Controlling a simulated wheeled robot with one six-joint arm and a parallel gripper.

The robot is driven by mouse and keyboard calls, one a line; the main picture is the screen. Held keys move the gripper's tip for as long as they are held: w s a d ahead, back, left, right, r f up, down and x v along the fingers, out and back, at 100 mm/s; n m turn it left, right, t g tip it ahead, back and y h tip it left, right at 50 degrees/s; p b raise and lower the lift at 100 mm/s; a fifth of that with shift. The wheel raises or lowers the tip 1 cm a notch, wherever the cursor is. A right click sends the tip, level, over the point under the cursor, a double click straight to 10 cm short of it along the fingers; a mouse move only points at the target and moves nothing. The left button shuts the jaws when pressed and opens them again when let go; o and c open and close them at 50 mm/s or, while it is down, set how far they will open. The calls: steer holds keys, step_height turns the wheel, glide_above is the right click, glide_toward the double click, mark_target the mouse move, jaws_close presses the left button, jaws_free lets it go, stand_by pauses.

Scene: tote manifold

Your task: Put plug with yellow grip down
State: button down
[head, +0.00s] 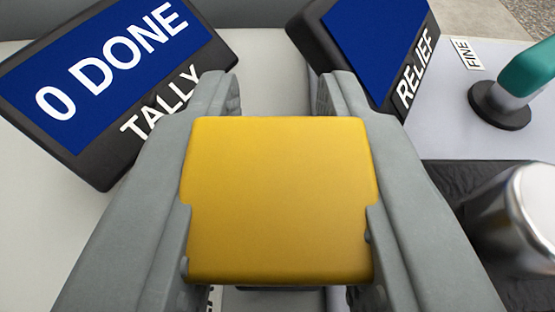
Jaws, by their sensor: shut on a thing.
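The plug with yellow grip (280,205) fills the middle of the head view. Its grip is a smooth yellow block with rounded corners. My gripper (279,190) is shut on it, with one grey finger against its left side and one against its right side. The plug's lower end is hidden beneath the grip, and I cannot tell whether it touches anything below.
A tally display (110,75) reading "0 DONE" stands at the upper left. A relief display (375,50) stands at the upper right. At right are a teal-handled thing (520,75) on a dark round base, a "FINE" label (474,54) and a shiny metal cylinder (535,210).

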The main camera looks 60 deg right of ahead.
step_height(320, 180, up, 10)
stand_by(0.5)
steer(key=shift+d, duration=0.1)
